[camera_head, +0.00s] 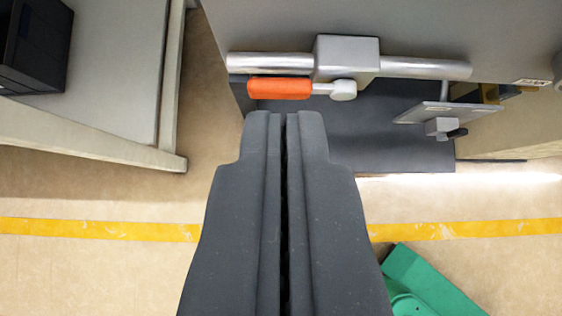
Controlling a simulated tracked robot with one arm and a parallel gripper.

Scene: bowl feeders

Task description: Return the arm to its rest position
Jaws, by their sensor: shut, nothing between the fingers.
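My gripper (285,118) fills the lower middle of the view, with its two dark fingers lying side by side. The fingers are shut with only a thin dark line between them, and nothing is held. The fingertips show just below an orange handle (280,88) in the picture. I cannot tell how far the tips are from the handle. The rest of my arm is out of view.
A grey machine panel (500,35) with a silver bar (425,68) and a clamp block (346,58) stands ahead. A grey table (110,90) with a black bin (38,45) is at left. A green object (430,285) is at lower right. A yellow line (100,230) crosses the open floor.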

